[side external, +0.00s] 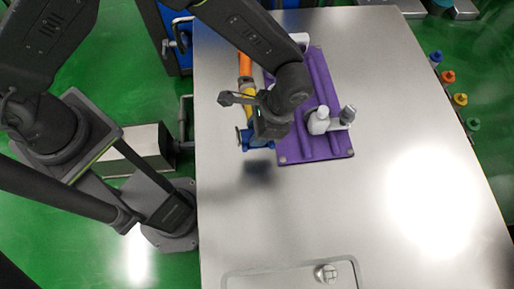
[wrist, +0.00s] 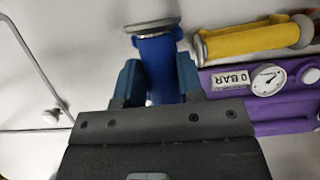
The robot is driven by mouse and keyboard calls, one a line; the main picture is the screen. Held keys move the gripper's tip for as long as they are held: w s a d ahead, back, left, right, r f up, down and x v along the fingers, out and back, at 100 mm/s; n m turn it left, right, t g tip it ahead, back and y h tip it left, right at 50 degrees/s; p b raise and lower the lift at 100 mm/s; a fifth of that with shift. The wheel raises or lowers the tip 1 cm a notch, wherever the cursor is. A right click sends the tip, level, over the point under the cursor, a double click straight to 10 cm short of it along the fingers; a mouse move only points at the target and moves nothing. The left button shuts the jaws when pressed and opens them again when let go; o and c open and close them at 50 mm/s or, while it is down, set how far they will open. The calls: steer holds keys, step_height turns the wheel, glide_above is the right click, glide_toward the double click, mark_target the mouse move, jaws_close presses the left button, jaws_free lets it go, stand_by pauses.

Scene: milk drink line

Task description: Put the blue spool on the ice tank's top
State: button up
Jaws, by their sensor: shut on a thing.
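The blue spool (wrist: 158,60) sits between my gripper's two fingers in the wrist view, with a grey round flange at its far end. My gripper (wrist: 158,82) is shut on its blue body. In the side view the blue spool (side external: 257,142) shows partly below my gripper (side external: 255,133), left of the purple panel. A dark shadow lies on the metal just below it in the picture, so it seems held above the surface. The ice tank's top (side external: 230,215) appears to be the broad, flat steel surface below. My wrist hides part of the spool.
A purple panel (side external: 315,150) carries a white fitting (side external: 318,122) and a gauge (wrist: 268,80). A yellow spool (wrist: 250,40) and an orange one (side external: 245,66) lie along its left side. A hatch with a knob (side external: 326,273) is at the front. The steel at left front and right is clear.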

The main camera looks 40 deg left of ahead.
step_height(320, 180, down, 8)
steer(key=shift+r, duration=0.2)
steer(key=shift+f, duration=0.1)
steer(key=o, duration=1.1)
steer(key=shift+c, duration=0.2)
